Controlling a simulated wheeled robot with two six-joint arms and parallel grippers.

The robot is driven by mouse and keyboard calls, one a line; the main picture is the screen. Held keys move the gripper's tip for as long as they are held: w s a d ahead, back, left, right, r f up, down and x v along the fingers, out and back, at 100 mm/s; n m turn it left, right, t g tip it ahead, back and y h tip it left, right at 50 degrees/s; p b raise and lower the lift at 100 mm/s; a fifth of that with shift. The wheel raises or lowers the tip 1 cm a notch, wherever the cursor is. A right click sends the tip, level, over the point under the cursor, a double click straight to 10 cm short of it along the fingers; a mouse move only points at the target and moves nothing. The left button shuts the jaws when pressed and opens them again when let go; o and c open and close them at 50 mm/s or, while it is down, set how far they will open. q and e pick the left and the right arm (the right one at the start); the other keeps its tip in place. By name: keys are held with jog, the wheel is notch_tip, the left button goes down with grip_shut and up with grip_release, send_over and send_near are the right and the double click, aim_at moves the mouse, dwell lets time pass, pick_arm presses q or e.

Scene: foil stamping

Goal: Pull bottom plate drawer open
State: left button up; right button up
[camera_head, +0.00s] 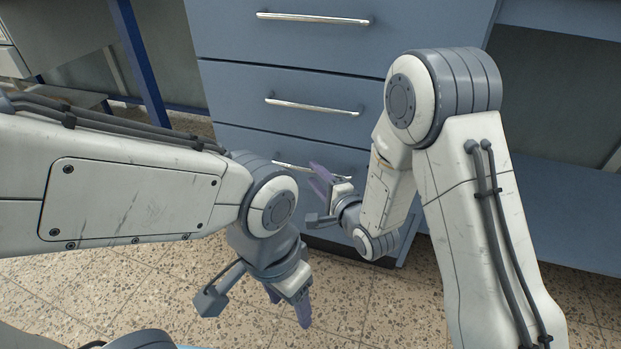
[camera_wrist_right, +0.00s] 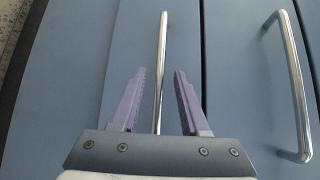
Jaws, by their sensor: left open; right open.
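The bottom drawer (camera_head: 242,138) is the lowest blue-grey front of the cabinet in the head view, and looks closed. Its silver bar handle (camera_head: 288,165) is partly hidden by my right gripper (camera_head: 321,178), which is at the handle's right part. In the right wrist view the handle (camera_wrist_right: 161,65) runs between the two purple fingers of my open right gripper (camera_wrist_right: 158,98), with visible space on both sides. I cannot tell how deep the bar sits between them. My left gripper (camera_head: 291,303) is open and empty, pointing down over the floor.
Two more closed drawers with silver handles, the middle one (camera_head: 310,106) and the top one (camera_head: 312,18), are above. The middle handle (camera_wrist_right: 294,88) also shows in the right wrist view. Speckled tile floor (camera_head: 130,280) in front looks clear. A blue table leg (camera_head: 140,65) stands left.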

aim_at(312, 172)
jog(key=shift+b+x, duration=0.45)
jog(key=shift+x, duration=1.2)
grip_shut()
